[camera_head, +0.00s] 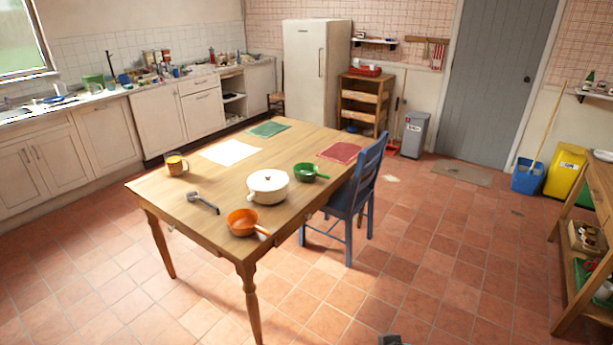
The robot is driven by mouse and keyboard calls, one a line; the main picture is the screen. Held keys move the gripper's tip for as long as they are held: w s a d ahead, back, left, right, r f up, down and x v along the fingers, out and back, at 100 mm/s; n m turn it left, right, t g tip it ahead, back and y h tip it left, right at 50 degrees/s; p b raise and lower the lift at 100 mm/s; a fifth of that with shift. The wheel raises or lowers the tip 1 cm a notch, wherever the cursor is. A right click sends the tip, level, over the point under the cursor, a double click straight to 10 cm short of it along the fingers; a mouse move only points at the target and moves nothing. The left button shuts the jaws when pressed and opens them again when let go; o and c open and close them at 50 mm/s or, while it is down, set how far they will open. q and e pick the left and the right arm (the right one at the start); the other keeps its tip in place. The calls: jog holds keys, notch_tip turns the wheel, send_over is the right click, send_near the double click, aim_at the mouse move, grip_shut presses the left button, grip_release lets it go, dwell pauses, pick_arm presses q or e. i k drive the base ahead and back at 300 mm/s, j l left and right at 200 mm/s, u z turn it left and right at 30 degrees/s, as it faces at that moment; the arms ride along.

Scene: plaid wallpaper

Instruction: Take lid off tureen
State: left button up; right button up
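The white tureen (267,193) stands on the wooden table, near its right side. Its white lid (267,178) with a small dark knob sits on top of it. Neither of my grippers can be made out. A small dark grey piece shows at the bottom edge of the view, right of centre, too cut off to identify.
On the wooden table (185,212), an orange pan (241,220) is in front of the tureen and a green pan (305,171) behind right. A blue chair (349,199) blocks the right side. Front floor is clear.

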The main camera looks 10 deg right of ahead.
aim_at(266, 180)
jog(key=i+l+u, duration=0.45)
jog(key=i+l, duration=1.45)
jog(key=l, duration=0.1)
